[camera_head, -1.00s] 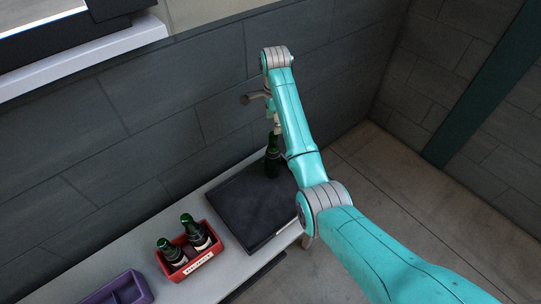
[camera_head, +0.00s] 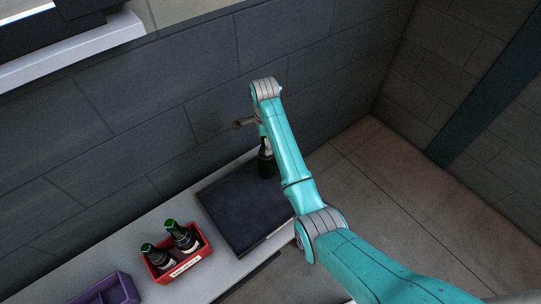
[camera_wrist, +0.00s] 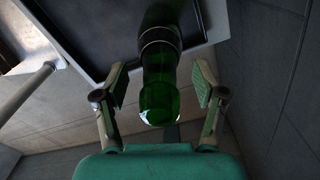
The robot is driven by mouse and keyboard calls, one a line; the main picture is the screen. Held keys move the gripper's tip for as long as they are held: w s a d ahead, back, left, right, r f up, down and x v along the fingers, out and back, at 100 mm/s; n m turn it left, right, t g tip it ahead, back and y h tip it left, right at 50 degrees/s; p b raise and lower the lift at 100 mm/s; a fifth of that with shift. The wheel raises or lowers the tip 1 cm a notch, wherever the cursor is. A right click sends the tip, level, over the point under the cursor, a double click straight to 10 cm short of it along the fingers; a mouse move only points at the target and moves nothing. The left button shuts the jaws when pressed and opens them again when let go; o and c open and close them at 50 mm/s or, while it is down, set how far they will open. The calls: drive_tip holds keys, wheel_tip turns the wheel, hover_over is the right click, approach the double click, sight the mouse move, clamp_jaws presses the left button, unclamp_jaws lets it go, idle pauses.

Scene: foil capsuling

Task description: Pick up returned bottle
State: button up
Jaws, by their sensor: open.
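A dark green bottle (camera_head: 266,162) stands upright on the black mat or tray (camera_head: 243,212) near its far right corner. In the wrist view the green bottle (camera_wrist: 159,85) lies between the two fingers of my gripper (camera_wrist: 162,92), with a gap on both sides. The fingers are open and not touching it. In the head view my arm hides most of my gripper, which is close to the bottle's top.
A red crate (camera_head: 180,270) with two green bottles (camera_head: 181,237) stands on the grey bench to the left. A purple crate (camera_head: 122,289) is at the bottom left. A dark tiled wall (camera_head: 150,110) runs close behind the bench.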

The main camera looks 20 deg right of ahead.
drive_tip(key=shift+f, duration=0.3)
clamp_jaws()
drive_tip(key=shift+r, duration=0.15)
